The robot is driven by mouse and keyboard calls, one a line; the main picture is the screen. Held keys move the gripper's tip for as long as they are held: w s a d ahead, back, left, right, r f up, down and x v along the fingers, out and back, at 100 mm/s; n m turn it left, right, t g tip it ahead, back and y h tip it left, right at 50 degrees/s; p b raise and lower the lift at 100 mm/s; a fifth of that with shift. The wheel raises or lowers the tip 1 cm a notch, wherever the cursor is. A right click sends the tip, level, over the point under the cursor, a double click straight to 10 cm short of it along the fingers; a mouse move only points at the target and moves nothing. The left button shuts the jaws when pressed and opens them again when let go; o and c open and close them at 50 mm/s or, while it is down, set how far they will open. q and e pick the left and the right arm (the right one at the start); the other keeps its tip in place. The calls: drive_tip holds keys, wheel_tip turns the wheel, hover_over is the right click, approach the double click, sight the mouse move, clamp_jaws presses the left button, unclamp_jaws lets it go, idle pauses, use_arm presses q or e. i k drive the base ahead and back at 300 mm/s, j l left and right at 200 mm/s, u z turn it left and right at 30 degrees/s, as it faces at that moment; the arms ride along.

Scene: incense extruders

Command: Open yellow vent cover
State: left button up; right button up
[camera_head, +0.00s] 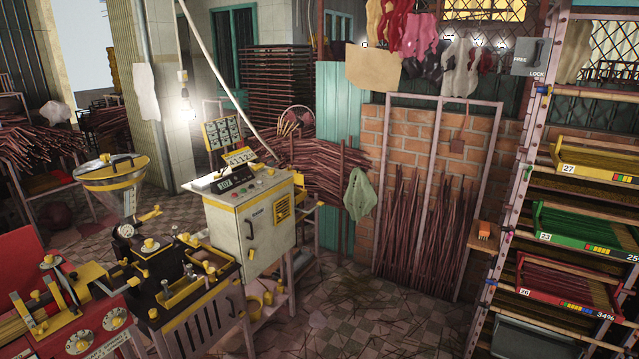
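A small yellow vent cover (282,207) with dark slots sits on the side of a pale grey control cabinet (254,228), left of the picture's middle. It looks flush with the panel, so it appears closed. Nothing stands directly in front of it in this view. Neither of my grippers shows in the head view.
A black and yellow machine (200,308) stands in front of the cabinet, with a hopper (110,172) behind it and a red machine (65,320) at the left. A shelf rack (507,230) stands right. Tiled floor (385,325) between is mostly open, with scattered sticks.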

sight(285, 211)
drive_tip(key=i+l+u, duration=0.6)
drive_tip(key=i+j+u, duration=0.1)
drive_tip(key=i, duration=0.8)
